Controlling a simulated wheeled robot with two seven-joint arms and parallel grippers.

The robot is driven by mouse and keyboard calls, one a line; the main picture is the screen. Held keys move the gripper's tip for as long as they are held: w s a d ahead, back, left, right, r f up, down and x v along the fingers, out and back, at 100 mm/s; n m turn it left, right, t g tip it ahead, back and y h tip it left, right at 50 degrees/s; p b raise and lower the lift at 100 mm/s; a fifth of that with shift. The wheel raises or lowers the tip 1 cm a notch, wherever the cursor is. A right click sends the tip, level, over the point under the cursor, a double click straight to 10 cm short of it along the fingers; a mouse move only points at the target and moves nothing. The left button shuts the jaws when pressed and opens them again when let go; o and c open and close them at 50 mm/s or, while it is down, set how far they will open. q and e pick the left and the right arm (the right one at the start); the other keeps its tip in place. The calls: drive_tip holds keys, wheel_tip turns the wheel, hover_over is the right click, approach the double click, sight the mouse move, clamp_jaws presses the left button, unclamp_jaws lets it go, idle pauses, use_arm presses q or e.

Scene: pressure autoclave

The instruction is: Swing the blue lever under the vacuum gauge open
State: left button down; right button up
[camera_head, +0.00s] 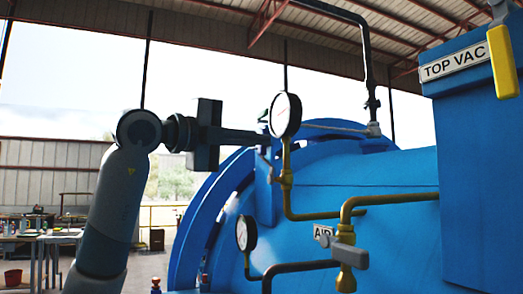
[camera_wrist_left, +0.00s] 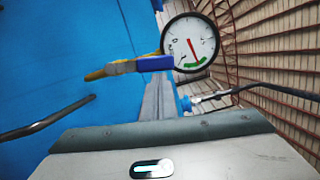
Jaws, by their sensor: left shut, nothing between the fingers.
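The vacuum gauge (camera_head: 285,115) is a round white dial with a dark rim on a brass pipe, and it also shows in the left wrist view (camera_wrist_left: 188,42). Below it in the wrist view is the blue lever (camera_wrist_left: 155,63), next to a yellow brass fitting (camera_wrist_left: 108,70). In the head view I cannot clearly pick the lever out against the blue vessel. My left gripper (camera_head: 262,137) reaches in from the left, shut and empty, its tips close by the gauge. In the wrist view its fingers (camera_wrist_left: 158,82) end beside the lever; whether they touch it I cannot tell. My right gripper is not in view.
The large blue autoclave (camera_head: 370,170) fills the right side. A second gauge (camera_head: 246,232) and a grey-handled brass valve (camera_head: 347,254) sit lower down. A blue box labelled TOP VAC (camera_head: 475,150) has a yellow handle (camera_head: 503,62). A workbench (camera_head: 45,237) stands far left.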

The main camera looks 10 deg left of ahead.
use_arm(q)
drive_tip(key=shift+w+a+r+n, duration=0.25)
drive_tip(key=shift+w+n, duration=0.1)
drive_tip(key=shift+n, duration=0.2)
drive_tip(key=shift+w+a+r+n, duration=0.15)
drive_tip(key=shift+w+a+n, duration=0.15)
drive_tip(key=shift+n, duration=0.25)
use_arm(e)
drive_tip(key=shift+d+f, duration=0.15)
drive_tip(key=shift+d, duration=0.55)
use_arm(q)
drive_tip(key=shift+w, duration=0.1)
